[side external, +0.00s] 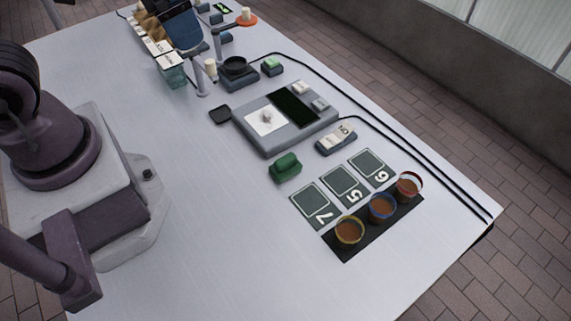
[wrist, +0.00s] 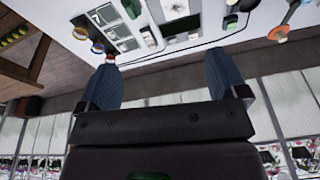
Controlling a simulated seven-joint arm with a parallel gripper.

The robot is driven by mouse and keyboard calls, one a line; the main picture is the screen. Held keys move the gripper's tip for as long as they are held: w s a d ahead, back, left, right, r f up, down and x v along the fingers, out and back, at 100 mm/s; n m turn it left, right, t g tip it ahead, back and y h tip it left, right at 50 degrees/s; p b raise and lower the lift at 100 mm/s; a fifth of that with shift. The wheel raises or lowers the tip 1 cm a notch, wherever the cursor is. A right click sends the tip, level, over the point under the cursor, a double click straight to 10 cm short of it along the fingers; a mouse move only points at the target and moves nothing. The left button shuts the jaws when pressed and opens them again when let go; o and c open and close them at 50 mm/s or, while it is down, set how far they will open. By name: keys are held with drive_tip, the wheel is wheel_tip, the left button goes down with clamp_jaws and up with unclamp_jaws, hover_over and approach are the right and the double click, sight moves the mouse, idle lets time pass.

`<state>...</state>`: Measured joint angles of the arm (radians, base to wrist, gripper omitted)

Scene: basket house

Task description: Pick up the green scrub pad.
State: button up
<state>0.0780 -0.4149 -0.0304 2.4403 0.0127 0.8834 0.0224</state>
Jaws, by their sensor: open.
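The green scrub pad (side external: 285,166) appears as a small green block on the pale table in the side external view, left of the dark numbered cards. A green item at the top edge of the wrist view (wrist: 131,8) looks like the same pad, partly cut off. My gripper (wrist: 163,77) shows in the wrist view with its two blue-grey fingers wide apart and nothing between them. It is well away from the pad, pointing across the table edge toward the wall. My gripper is not visible in the side external view, only parts of my arm.
Three cups (side external: 381,208) stand on a black mat beside the numbered cards (side external: 345,186). A grey panel device (side external: 285,118) and a small switch box (side external: 336,139) lie behind the pad. Cables run along the far edge. Table left of the pad is clear.

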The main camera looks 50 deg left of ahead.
drive_tip(key=w+d+f+m+g, duration=0.2)
drive_tip(key=w+d+f+m, duration=0.25)
drive_tip(key=f, duration=0.25)
drive_tip(key=m, duration=1.2)
hover_over(286, 158)
wheel_tip(286, 158, down, 10)
drive_tip(key=shift+g, duration=0.3)
drive_tip(key=f, duration=0.7)
drive_tip(key=shift+s+d, duration=0.1)
drive_tip(key=shift+s, duration=0.15)
drive_tip(key=shift+w+f, duration=0.2)
drive_tip(key=shift+f, duration=2.85)
drive_tip(key=shift+c, duration=0.4)
drive_tip(key=c, duration=0.9)
